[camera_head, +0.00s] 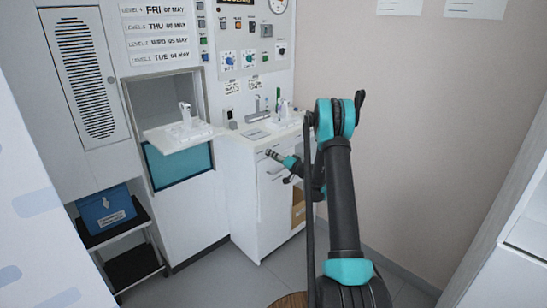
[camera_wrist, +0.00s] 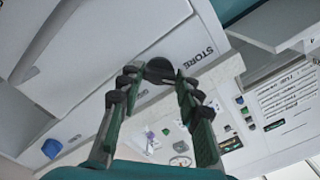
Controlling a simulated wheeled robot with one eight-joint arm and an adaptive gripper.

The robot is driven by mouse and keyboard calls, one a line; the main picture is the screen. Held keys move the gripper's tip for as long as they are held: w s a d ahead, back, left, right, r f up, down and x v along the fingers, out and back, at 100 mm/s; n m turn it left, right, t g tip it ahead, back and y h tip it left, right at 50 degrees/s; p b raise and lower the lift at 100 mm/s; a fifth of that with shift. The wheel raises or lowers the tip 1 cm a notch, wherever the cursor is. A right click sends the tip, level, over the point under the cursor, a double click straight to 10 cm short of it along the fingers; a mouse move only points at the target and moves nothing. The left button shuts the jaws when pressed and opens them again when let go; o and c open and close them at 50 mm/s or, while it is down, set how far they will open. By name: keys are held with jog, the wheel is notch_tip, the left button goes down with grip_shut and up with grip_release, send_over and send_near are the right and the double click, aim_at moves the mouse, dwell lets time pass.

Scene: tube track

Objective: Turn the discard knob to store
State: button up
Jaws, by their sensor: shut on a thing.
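The dark round discard knob (camera_wrist: 160,69) sits on the white cabinet front in the wrist view. Which way the knob points cannot be told. In the head view my arm reaches to the front of the white drawer cabinet (camera_head: 261,212), near its top. The knob is too small or hidden to make out there.
A white shelf (camera_head: 187,134) with fittings juts out left of the cabinet. A blue bin (camera_head: 107,208) stands on a black rack at the lower left. A control panel with dials (camera_head: 229,61) is on the wall above. The floor before the cabinet is clear.

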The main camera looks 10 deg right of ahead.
jog(key=o, duration=1.2)
jog(key=shift+c, duration=0.2)
jog(key=shift+s, duration=0.1)
jog(key=v, duration=1.2)
